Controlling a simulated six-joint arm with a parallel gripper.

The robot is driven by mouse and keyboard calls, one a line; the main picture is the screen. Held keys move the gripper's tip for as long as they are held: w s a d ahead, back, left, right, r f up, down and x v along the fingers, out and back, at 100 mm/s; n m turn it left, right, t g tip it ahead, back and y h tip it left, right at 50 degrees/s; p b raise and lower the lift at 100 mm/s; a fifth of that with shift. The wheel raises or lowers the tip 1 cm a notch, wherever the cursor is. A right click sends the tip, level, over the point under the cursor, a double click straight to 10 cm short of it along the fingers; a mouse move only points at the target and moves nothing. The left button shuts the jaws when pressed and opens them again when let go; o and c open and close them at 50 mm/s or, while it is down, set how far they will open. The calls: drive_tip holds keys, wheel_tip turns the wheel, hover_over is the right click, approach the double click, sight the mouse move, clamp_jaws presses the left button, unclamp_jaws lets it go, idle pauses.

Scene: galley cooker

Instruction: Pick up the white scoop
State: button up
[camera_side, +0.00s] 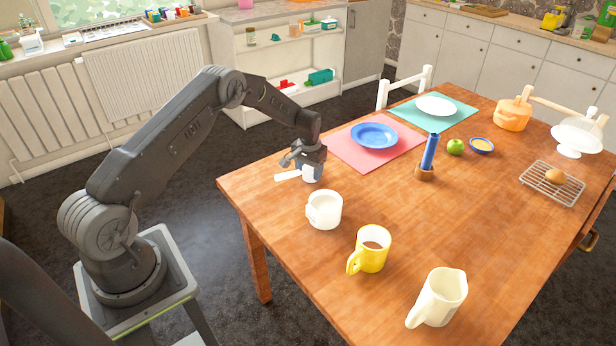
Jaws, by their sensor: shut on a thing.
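The white scoop (290,175) is at the far left edge of the wooden table (290,260), with its pale handle pointing left. My gripper (306,168) is directly over it, pointing down, and is shut on the scoop. The fingers partly hide the scoop's body. I cannot tell whether the scoop touches the table or is slightly above it.
A white mug (324,210) stands close in front of my gripper. A yellow mug (369,249) and a cream jug (438,297) stand nearer.

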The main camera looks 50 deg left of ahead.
drive_tip(key=shift+r, duration=0.45)
drive_tip(key=r, duration=0.3)
drive_tip(key=shift+s+a+r, duration=0.25)
drive_tip(key=shift+a+r, duration=0.05)
drive_tip(key=shift+r, duration=0.1)
drive_tip(key=s+a+r, duration=0.4)
drive_tip(key=s, duration=0.1)
drive_tip(key=s+a+r, duration=0.2)
drive_tip(key=s+a, duration=0.1)
drive_tip(key=shift+s+a+r, duration=0.1)
drive_tip(key=shift+s+r, duration=0.05)
wheel_tip(320, 180, up, 3)
drive_tip(key=m, duration=1.2)
hover_over(311, 200)
drive_tip(key=shift+w+d+f+n+g+y, duration=0.1)
drive_tip(key=shift+w+d+f+g+y, duration=0.3)
drive_tip(key=shift+f+y, duration=0.9)
drive_tip(key=shift+w+d+f+n+g+y, duration=0.1)
drive_tip(key=shift+d+f+g+y, duration=0.35)
drive_tip(key=shift+f+g+y, duration=0.8)
drive_tip(key=shift+w+d+f+n+g+y, duration=0.15)
drive_tip(key=shift+d+f+g+y, duration=0.25)
drive_tip(key=shift+f+y, duration=0.9)
